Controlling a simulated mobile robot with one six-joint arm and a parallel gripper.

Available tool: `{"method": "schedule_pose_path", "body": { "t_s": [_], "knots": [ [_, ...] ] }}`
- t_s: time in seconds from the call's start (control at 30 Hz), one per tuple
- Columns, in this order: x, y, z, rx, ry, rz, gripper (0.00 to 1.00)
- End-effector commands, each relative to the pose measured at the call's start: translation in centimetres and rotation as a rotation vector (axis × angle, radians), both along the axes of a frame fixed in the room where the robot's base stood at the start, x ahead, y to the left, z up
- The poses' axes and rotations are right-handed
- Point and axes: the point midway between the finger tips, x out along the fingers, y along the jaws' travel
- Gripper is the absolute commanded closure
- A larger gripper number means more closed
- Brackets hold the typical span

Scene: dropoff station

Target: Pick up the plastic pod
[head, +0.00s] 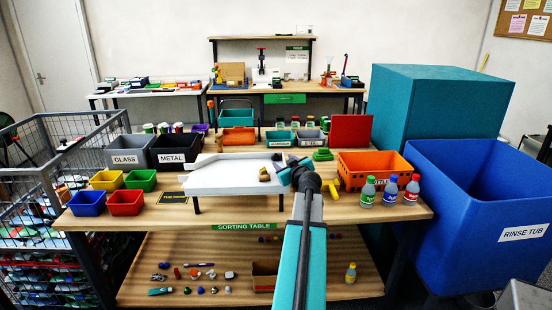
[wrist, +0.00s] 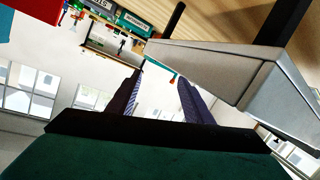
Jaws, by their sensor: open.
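I cannot tell for certain which thing is the plastic pod. A small yellowish and dark item (head: 264,174) lies on the white tray (head: 225,182) on the sorting table, just left of my gripper (head: 284,172) in the head view. My gripper is over the tray's right end, partly hidden behind my own wrist. In the wrist view my gripper (wrist: 158,90) shows two dark fingers apart with nothing between them. The tray's grey side (wrist: 215,72) fills the upper right there. No pod shows in the wrist view.
An orange crate (head: 362,182) and several bottles (head: 390,191) stand right of the tray. Small coloured bins (head: 126,203) stand at left. Several small items lie on the lower shelf (head: 225,300). A blue rinse tub (head: 470,215) stands at far right.

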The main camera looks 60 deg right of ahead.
Motion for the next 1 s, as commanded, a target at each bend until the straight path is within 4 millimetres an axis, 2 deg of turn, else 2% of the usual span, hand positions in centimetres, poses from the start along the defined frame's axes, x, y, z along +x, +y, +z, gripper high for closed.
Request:
{"method": "schedule_pose_path", "body": {
  "t_s": [0.6,1.0],
  "knots": [
    [4.3,-3.7,-1.1,0.001,-0.001,0.000,0.54],
    [4.7,-4.1,-1.3,0.000,0.001,-0.002,0.54]
  ]
}}
